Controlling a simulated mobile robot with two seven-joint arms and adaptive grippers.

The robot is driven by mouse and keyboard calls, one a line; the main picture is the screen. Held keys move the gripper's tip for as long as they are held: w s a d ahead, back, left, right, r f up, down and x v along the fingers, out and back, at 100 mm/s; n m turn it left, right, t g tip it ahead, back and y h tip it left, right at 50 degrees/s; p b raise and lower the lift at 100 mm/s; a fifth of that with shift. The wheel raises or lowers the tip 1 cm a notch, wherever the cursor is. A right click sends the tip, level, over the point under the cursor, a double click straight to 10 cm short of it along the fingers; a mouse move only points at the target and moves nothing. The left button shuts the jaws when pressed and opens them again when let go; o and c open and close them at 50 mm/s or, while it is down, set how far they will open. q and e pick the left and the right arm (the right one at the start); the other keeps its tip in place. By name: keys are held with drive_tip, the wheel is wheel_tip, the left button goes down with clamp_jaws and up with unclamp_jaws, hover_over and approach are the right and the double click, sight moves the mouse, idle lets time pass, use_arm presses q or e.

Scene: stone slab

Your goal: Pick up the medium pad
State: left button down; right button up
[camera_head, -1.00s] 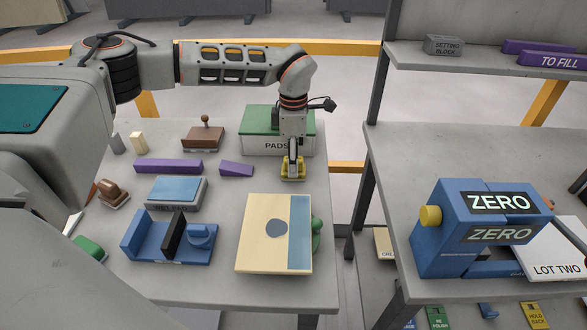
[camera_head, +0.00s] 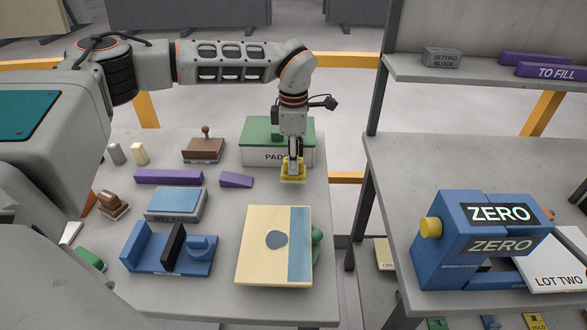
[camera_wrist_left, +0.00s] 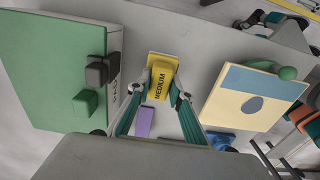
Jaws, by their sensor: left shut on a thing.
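The medium pad (camera_head: 293,175) is a small yellow block on a pale yellow base, with MEDIUM lettered on its top in the left wrist view (camera_wrist_left: 161,84). My left gripper (camera_head: 294,158) points down and is shut on the pad, one finger on each side of it. The pad is in front of the green-lidded PADS box (camera_head: 277,154) and seems slightly above the table; the exact gap cannot be told. My right gripper is not in view.
A cream board with a blue strip (camera_head: 260,263) lies in front of the pad, with a green knob (camera_head: 317,237) beside it. A purple wedge (camera_head: 237,180) and a blue fixture (camera_head: 145,248) lie to the left. A gap separates this table from the right bench (camera_head: 420,165).

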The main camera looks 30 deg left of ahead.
use_arm(q)
wheel_tip(320, 180, up, 17)
drive_tip(key=shift+f+p, duration=0.2)
drive_tip(key=shift+p, duration=0.25)
drive_tip(key=c, duration=2.4)
unclamp_jaws()
drive_tip(key=c, duration=0.4)
drive_tip(key=shift+s, duration=0.1)
